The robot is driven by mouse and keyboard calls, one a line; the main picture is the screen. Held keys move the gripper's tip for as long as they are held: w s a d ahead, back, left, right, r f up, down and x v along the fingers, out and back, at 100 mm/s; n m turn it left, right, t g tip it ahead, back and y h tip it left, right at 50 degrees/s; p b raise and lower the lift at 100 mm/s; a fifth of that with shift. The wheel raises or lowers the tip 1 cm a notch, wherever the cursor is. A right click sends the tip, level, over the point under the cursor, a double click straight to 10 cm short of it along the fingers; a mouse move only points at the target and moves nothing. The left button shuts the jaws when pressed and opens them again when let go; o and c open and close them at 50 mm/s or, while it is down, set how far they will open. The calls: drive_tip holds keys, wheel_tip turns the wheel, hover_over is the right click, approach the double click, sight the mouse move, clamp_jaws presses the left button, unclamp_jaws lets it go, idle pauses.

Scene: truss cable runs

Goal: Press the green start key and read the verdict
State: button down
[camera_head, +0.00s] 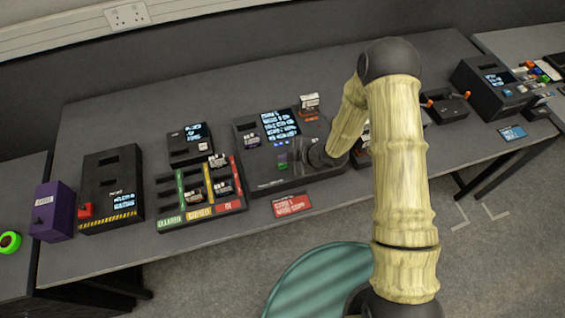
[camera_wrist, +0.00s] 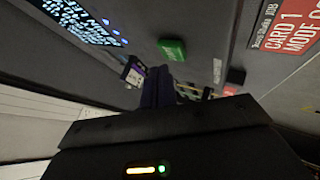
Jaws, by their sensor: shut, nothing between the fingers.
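The green start key (camera_head: 283,166) is on the sloped top of a dark tester (camera_head: 262,183) at the middle of the bench. In the wrist view the green key (camera_wrist: 172,49) is a raised block just beyond the fingertips. My gripper (camera_wrist: 158,72) is shut and empty, close to the key; I cannot tell if it touches. The tester's screen (camera_head: 280,126) is lit with several lines of text, too small to read. It also shows cut off at the top left of the wrist view (camera_wrist: 82,20). My arm hides the tester's right part.
A red card (camera_head: 291,205) lies in front of the tester. A sorting tray (camera_head: 200,211) with green, yellow and red lanes holds small modules on the left. A black box (camera_head: 110,170) with a red switch and a purple box (camera_head: 53,210) stand farther left. More devices stand at the right.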

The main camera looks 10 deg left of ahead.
sight(285, 165)
drive_tip(key=shift+r+p, duration=1.55)
drive_tip(key=shift+r, duration=1)
drive_tip(key=w+d+r+m+t+h, duration=0.1)
drive_tip(key=d+r+m+h, duration=0.2)
drive_tip(key=d+r+m, duration=0.45)
drive_tip(key=w+d+r+m+t+h, duration=0.1)
drive_tip(key=d+r+m+h, duration=0.25)
drive_tip(key=d, duration=0.65)
drive_tip(key=s+d+r+m+g+h, duration=0.2)
drive_tip(key=s+d+r+m, duration=0.8)
drive_tip(key=s+m, duration=0.2)
drive_tip(key=s, duration=0.2)
drive_tip(key=shift+s+d+r+m, duration=0.2)
drive_tip(key=shift+s+d+m, duration=0.05)
drive_tip(key=shift+s+m, duration=0.05)
